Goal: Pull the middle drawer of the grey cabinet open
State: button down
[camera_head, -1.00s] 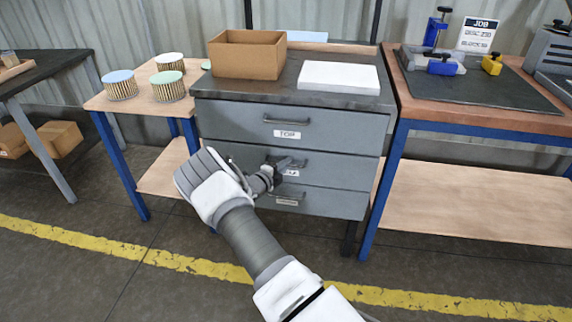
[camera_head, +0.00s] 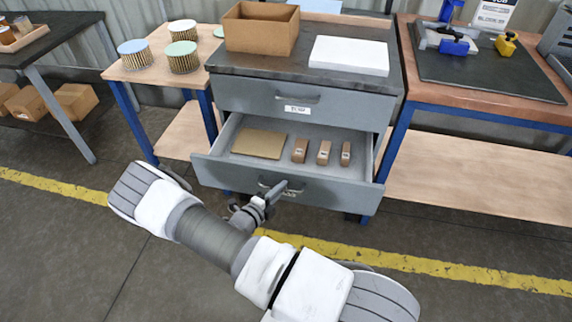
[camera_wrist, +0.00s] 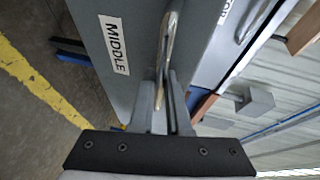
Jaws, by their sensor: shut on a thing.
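The grey cabinet (camera_head: 235,92) stands in the middle of the head view. Its middle drawer (camera_head: 225,172) is pulled well out, and its inside shows. A flat brown piece (camera_head: 259,143) and three small brown boxes (camera_head: 324,152) lie in it. My gripper (camera_head: 277,190) is at the drawer's front, shut on the drawer's handle (camera_wrist: 172,40). The wrist view shows both fingers around the bar handle, beside a label reading MIDDLE (camera_wrist: 114,44). The top drawer (camera_head: 270,101) is shut. The bottom drawer is hidden behind the middle one.
An open cardboard box (camera_head: 260,30) and a white slab (camera_head: 349,55) sit on the cabinet top. A table with round filters (camera_head: 182,57) stands at left, a blue-legged bench (camera_head: 480,103) at right. The floor in front is clear.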

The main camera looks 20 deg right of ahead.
jog(key=s+a+p, duration=0.1)
jog(key=s+a, duration=0.8)
jog(key=s, duration=0.5)
jog(key=shift+a, duration=0.25)
jog(key=c, duration=1.2)
grip_release()
jog(key=shift+o, duration=0.2)
jog(key=p+v, duration=0.1)
jog(key=v, duration=1.6)
jog(key=shift+a, duration=0.2)
jog(key=shift+r, duration=0.15)
